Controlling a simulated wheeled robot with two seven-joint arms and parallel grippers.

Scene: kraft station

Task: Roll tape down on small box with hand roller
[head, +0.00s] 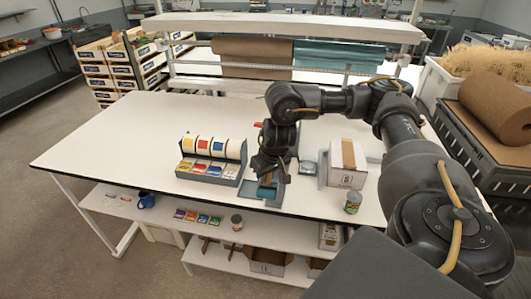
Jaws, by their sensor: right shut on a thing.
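The small box (346,167) is a white carton with a brown strip of tape (348,152) over its top. It stands upright on the white table, right of the middle. My right gripper (267,172) points down left of the box, over a grey tray (280,192) near the table's front edge. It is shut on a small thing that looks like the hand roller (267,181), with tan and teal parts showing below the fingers. The fingers and wrist hide much of it. The gripper is well apart from the box. My left gripper is not in view.
A grey rack of coloured labels and rolls (212,160) stands close left of the gripper. A small can (352,203) stands in front of the box. A small grey item (308,168) lies left of the box. The table's left side (110,148) is clear.

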